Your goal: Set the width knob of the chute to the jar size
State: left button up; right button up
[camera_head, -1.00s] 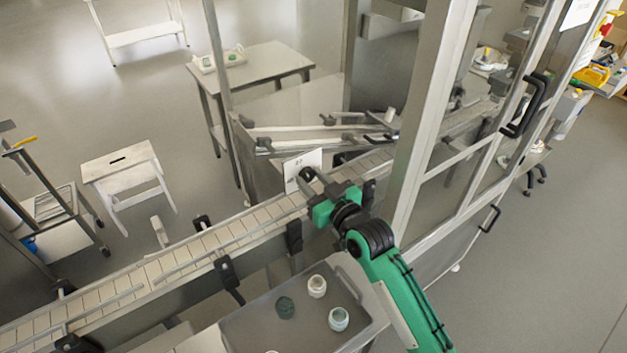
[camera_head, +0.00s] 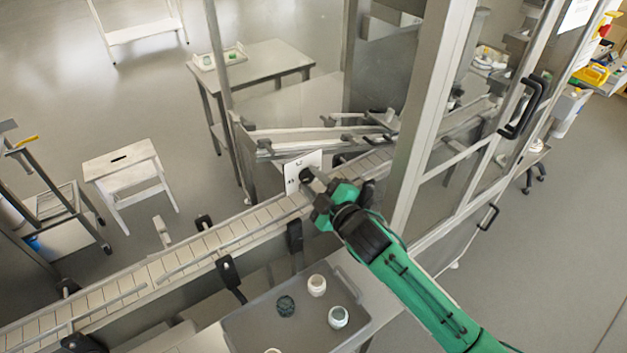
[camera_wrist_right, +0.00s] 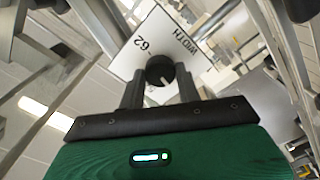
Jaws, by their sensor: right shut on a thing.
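A small light mark shows on the knob's face. In the tray, pale jars (camera_head: 317,285) and a dark green one (camera_head: 285,305) stand. My left gripper is out of view.
The slatted conveyor (camera_head: 190,250) runs from lower left to the machine. A grey tray (camera_head: 245,328) stands in front of it. A white stool (camera_head: 120,160) stands at the left.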

jog(key=n, duration=0.5)
jog(key=shift+p, duration=0.4)
dwell(0.3)
jog(key=o, duration=1)
jog(key=b+v, duration=0.4)
jog(key=v, duration=0.9)
jog(key=shift+s+d, duration=0.2)
jog(key=shift+s, duration=0.15)
